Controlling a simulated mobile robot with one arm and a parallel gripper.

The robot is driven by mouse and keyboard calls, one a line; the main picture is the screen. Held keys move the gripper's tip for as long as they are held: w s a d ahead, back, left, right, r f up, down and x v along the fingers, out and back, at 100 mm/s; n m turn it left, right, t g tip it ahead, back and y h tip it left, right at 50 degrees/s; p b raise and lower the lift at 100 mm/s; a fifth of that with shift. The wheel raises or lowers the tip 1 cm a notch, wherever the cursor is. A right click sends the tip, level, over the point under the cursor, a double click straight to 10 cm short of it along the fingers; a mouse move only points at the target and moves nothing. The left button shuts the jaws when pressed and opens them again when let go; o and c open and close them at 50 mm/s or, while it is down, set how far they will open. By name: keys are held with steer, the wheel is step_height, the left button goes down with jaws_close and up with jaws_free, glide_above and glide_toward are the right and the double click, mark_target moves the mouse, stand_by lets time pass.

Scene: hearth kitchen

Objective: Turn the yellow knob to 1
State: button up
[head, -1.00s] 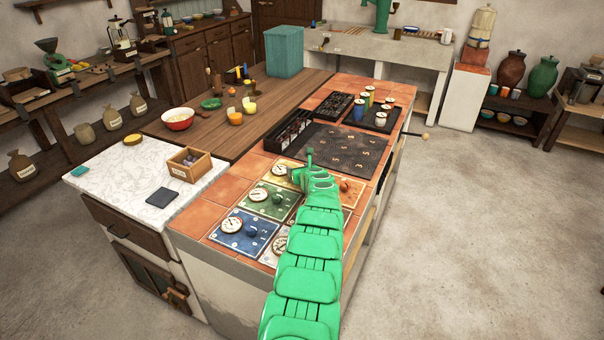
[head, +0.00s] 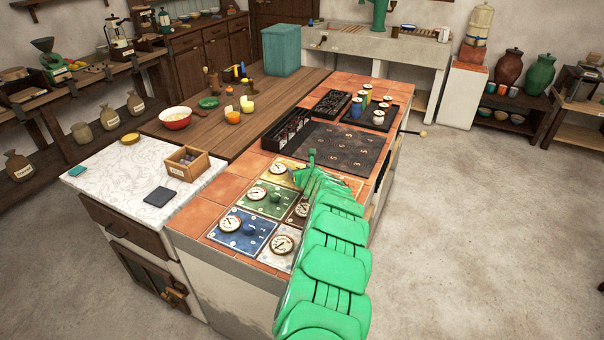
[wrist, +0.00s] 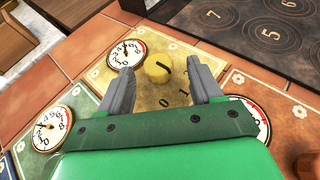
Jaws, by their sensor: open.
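The yellow knob (wrist: 157,69) sits on a yellow panel (wrist: 185,55) with printed numbers, of which 0, 1 and 2 can be read in the wrist view. A dark mark runs across the knob's top right. A round dial (wrist: 127,53) is on the same panel, left of the knob. My gripper (wrist: 158,72) is open, with one grey finger on each side of the knob and gaps showing between. I cannot tell whether the fingers are down at the knob's height. In the head view my green arm hides the knob and part of the yellow panel (head: 280,172).
A green panel (head: 265,203), a blue panel (head: 243,230) and a pale panel with a dial (head: 283,244) lie close by on the tiles. A dark numbered hob (head: 340,148) lies behind. A black crate (head: 289,130) stands beside it.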

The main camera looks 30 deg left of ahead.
steer(key=shift+s+d+r, duration=0.15)
steer(key=shift+s, duration=0.25)
steer(key=shift+v, duration=0.75)
steer(key=shift+s+d+r, duration=0.15)
steer(key=shift+s+d, duration=0.1)
